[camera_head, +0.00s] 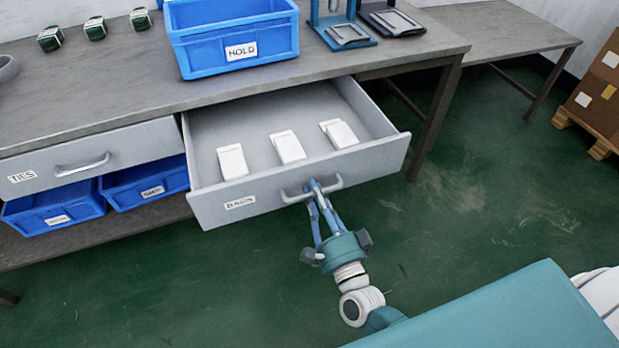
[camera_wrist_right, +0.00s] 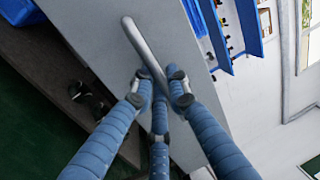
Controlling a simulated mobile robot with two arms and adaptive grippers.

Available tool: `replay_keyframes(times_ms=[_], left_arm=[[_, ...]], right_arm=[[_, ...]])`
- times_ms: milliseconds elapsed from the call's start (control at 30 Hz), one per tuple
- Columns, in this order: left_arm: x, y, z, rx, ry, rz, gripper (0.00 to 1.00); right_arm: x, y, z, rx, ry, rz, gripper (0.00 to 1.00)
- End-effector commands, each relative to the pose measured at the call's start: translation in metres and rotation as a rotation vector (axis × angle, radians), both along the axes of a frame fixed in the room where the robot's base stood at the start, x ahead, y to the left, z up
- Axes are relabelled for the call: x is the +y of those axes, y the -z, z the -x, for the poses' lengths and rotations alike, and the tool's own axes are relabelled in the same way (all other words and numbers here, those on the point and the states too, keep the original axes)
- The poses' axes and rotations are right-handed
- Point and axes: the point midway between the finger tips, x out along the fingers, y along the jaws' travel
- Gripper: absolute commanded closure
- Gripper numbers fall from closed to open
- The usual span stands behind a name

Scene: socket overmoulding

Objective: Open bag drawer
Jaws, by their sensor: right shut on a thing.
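The bag drawer (camera_head: 268,198), labelled "BAGS", is pulled well out from under the bench. Its inside shows, with several white packs (camera_head: 287,147) lying on the drawer floor. My right gripper (camera_head: 315,187) is shut on the drawer's bar handle (camera_head: 293,198) at the middle of the front. In the right wrist view the fingers (camera_wrist_right: 161,82) close around the handle (camera_wrist_right: 139,45). My left gripper is not in view.
The shut "TIES" drawer (camera_head: 88,158) is at left, above blue bins (camera_head: 52,207) on a lower shelf. A blue "HOLD" crate (camera_head: 233,43) stands on the bench (camera_head: 110,70). Boxes on a pallet (camera_head: 600,105) are at right. The green floor (camera_head: 480,190) right of the drawer is clear.

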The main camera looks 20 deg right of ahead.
Motion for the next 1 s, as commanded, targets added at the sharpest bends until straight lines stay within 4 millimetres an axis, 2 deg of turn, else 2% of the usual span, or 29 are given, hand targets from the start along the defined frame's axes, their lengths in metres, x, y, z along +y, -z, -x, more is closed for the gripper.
replay_keyframes(times_ms=[100, 300, 500, 833, 867, 900, 1000], left_arm=[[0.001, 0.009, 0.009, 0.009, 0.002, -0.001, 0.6], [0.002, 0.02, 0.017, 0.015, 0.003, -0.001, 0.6], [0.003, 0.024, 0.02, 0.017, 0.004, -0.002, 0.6], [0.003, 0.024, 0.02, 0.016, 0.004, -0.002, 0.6], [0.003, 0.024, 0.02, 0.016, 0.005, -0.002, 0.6], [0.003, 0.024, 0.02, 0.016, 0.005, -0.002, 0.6], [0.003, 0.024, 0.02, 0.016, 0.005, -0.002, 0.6]], right_arm=[[0.0, -0.003, 0.019, -0.002, -0.001, 0.0, 1.0], [-0.001, -0.003, 0.038, -0.004, 0.0, 0.0, 1.0], [-0.002, -0.003, 0.044, -0.006, 0.002, -0.001, 1.0], [-0.002, -0.003, 0.044, -0.006, 0.002, -0.001, 1.0], [-0.002, -0.003, 0.044, -0.006, 0.002, -0.001, 0.8], [-0.002, -0.003, 0.044, -0.006, 0.002, -0.001, 0.72], [-0.002, -0.002, 0.044, -0.005, 0.001, 0.0, 0.71]])
